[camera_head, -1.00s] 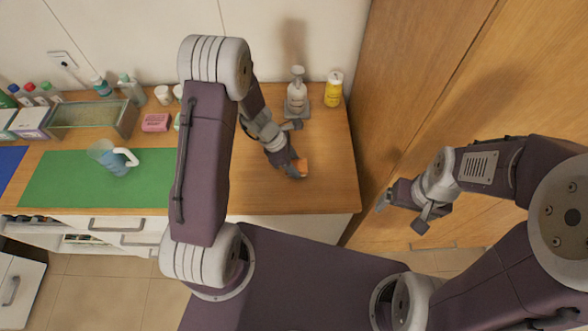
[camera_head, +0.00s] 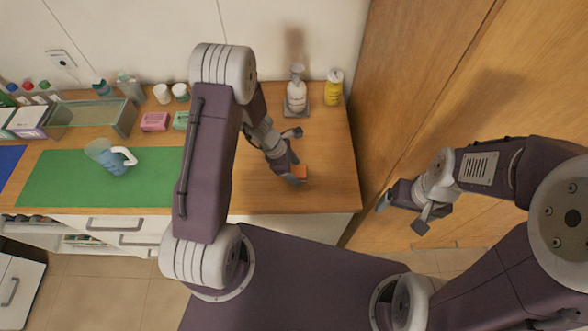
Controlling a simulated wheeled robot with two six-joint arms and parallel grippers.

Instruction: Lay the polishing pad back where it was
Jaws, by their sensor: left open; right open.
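A small orange block (camera_head: 300,172), which looks like the polishing pad, is at the right part of the wooden counter. My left gripper (camera_head: 292,155) is over the counter with its fingers apart. The block is at the tip of its lower finger; I cannot tell whether they touch, and part of the block is hidden. My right gripper (camera_head: 402,206) is open and empty, in front of the wooden cabinet, away from the counter.
A white pump bottle (camera_head: 297,92) on a grey tray and a yellow bottle (camera_head: 333,88) stand at the back right. A pink block (camera_head: 154,121), a green block (camera_head: 181,120) and a glass-like bin (camera_head: 90,118) are at the back left. A blue pitcher (camera_head: 108,158) is on the green mat (camera_head: 50,180).

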